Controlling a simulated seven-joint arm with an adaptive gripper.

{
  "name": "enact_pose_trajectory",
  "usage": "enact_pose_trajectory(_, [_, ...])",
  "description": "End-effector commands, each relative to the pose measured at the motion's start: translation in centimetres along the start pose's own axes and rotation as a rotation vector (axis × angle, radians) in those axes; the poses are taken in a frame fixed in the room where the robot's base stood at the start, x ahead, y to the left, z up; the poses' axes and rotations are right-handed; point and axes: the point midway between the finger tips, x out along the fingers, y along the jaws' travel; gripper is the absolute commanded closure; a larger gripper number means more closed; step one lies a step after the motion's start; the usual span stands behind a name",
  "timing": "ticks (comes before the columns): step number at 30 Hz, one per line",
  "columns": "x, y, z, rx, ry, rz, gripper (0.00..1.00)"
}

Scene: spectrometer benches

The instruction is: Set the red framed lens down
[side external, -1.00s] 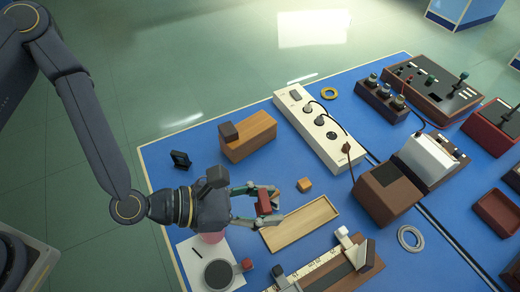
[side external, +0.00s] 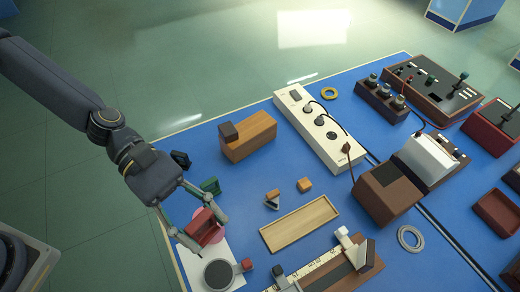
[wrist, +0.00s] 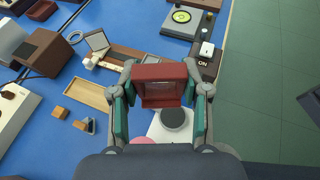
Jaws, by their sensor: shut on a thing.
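The red framed lens (side external: 204,228) is held between the fingers of my gripper (side external: 203,224) in the side external view. In the wrist view the red frame (wrist: 162,84) spans the gap between the green finger pads of my gripper (wrist: 161,98). The gripper is shut on it. In the side external view the lens overlaps a pink round thing (side external: 217,211) and the white sheet (side external: 232,256). I cannot tell whether it touches anything below.
A dark round disc (side external: 218,274) stands on the white sheet. A shallow wooden tray (side external: 268,238), a small wooden block (side external: 304,185) and a small angled piece (side external: 272,199) lie to the right. A ruled rail (side external: 325,264) lies at the front. Blue table is bare around the block.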

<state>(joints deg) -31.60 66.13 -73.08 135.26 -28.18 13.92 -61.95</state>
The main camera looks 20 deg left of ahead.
Motion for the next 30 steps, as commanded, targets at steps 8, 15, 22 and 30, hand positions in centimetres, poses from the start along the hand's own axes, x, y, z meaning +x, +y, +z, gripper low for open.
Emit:
enact_pose_trajectory(8, [1.5, -0.1, -3.5, -0.004, -0.003, -0.004, 0.89])
enact_pose_trajectory(15, [3.2, 1.9, -5.2, 0.001, 0.0, -0.003, 0.89])
enact_pose_trajectory(22, [6.7, 7.5, -6.7, 0.001, 0.001, -0.002, 0.89])
enact_pose_trajectory(30, [10.2, 11.4, -10.4, -0.002, 0.001, -0.002, 0.89])
